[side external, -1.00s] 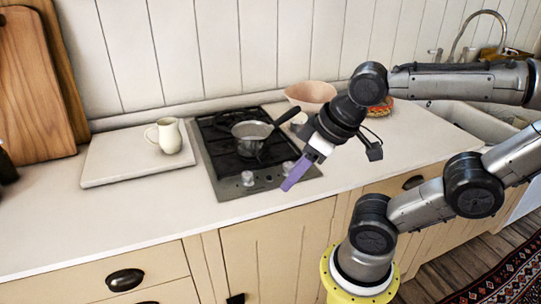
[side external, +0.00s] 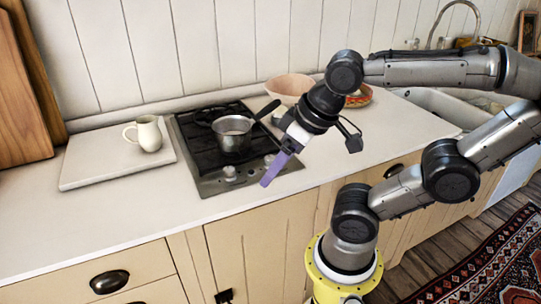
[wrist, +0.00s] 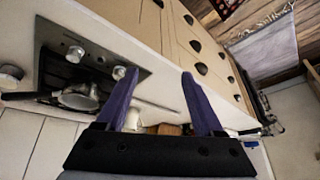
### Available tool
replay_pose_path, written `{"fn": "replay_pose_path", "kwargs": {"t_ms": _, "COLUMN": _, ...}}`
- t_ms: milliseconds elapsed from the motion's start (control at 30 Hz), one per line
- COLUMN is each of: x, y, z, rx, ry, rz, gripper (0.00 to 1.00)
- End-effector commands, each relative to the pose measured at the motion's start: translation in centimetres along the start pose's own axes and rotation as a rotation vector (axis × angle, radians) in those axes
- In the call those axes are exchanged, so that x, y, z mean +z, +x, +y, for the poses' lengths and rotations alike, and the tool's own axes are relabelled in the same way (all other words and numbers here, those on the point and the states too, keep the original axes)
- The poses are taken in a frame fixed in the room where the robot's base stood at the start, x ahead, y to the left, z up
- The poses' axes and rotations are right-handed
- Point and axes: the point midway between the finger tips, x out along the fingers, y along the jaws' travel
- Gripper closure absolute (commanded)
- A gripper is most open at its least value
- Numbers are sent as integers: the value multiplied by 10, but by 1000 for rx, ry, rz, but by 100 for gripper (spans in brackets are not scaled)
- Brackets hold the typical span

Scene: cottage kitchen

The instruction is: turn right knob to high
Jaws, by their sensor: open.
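The black and steel stove (side external: 212,186) is set into the counter, with two round knobs on its front panel. The right knob (side external: 270,159) is partly hidden by my gripper (side external: 267,182). In the wrist view it is the knob on the picture's left (wrist: 75,53). The left knob (side external: 229,173) is clear; it also shows in the wrist view (wrist: 119,72). My gripper, with purple fingers, points down to the left by the panel's front edge. In the wrist view its fingers (wrist: 157,80) are spread, with nothing between them. I cannot read the knob settings.
A grey saucepan (side external: 233,137) stands on the stove, its dark handle pointing back right. A white pitcher (side external: 150,135) stands on a pale board (side external: 90,172) to the left. A pink bowl (side external: 288,86) is behind. The left counter front is clear.

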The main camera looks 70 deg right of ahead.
Motion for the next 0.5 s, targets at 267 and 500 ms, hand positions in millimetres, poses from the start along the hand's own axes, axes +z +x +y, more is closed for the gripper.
{"fn": "replay_pose_path", "kwargs": {"t_ms": 267, "x": -46, "y": -20, "z": 12, "rx": 67, "ry": 487, "rz": -66, "gripper": 31}}
{"fn": "replay_pose_path", "kwargs": {"t_ms": 500, "x": -100, "y": -13, "z": 62, "rx": 214, "ry": 999, "rz": -156, "gripper": 31}}
